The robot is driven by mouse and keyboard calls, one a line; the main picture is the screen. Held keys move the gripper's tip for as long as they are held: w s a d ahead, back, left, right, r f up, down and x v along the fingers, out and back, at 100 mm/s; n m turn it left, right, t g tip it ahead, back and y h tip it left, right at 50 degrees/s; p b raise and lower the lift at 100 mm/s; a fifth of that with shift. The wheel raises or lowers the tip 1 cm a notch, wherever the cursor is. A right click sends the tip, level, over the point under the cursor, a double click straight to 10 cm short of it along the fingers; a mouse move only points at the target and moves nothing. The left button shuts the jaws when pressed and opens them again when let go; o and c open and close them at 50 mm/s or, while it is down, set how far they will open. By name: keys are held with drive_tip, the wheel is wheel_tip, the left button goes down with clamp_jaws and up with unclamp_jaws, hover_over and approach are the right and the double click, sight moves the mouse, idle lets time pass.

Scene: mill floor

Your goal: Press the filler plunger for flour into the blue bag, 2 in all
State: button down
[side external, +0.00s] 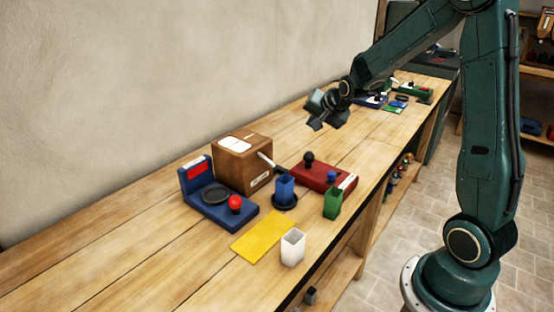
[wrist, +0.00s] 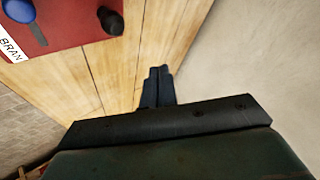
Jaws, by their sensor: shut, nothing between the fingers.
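The blue bag (side external: 285,188) stands upright, open at the top, on a round dark blue base (side external: 284,201) near a spout on the brown wooden box (side external: 245,165). The red unit (side external: 318,175) behind it carries a black knob (side external: 308,158) and a blue knob (side external: 331,175). In the wrist view the red unit (wrist: 65,22) has a label reading BRAN. The blue unit (side external: 222,212) at left has a red knob (side external: 235,203). I cannot tell which part is the flour plunger. My gripper (side external: 316,124) is shut and empty above the bench, behind the red unit; its fingers (wrist: 158,74) meet in the wrist view.
A green bag (side external: 332,202) and a white bag (side external: 293,247) stand near the front edge. A yellow mat (side external: 260,235) lies flat before the blue unit. More blue and green items (side external: 398,102) sit at the far end. A wall (side external: 120,90) runs behind the bench.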

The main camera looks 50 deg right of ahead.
sight(311, 155)
drive_tip(key=shift+f, duration=3.45)
drive_tip(key=shift+f, duration=1.45)
idle(1.2)
drive_tip(key=shift+r, duration=1.4)
drive_tip(key=shift+r, duration=0.1)
drive_tip(key=shift+r, duration=2.45)
